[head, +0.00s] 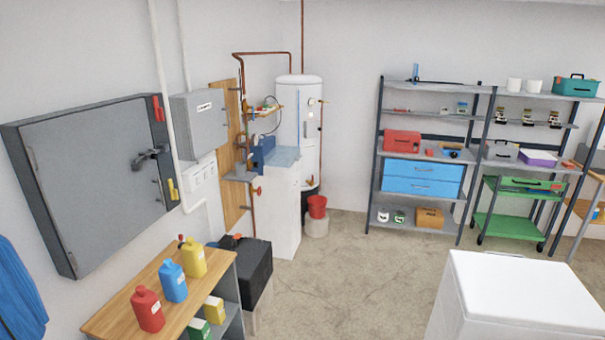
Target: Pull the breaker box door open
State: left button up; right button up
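A large grey metal box (95,165) hangs on the left wall, with a wide flat door that looks shut in its frame. I take it to be the breaker box. A dark grey handle or latch (150,157) sticks out near the door's right edge. A red part (158,108) is on the frame's upper right and a yellow part (173,190) on its lower right. A smaller grey box (200,122) with a white label is on the wall to its right and also looks closed. Neither of my grippers is in view.
A wooden-topped shelf unit (118,317) with red, blue and yellow bottles stands below the large box. A black box (250,272) is beside it. A white chest (515,290) stands at the front right. The concrete floor (345,280) between is clear.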

aim_at(205, 112)
jog(key=i, duration=3.05)
jog(key=u, duration=2.8)
jog(key=i, duration=0.6)
jog(key=z, duration=0.9)
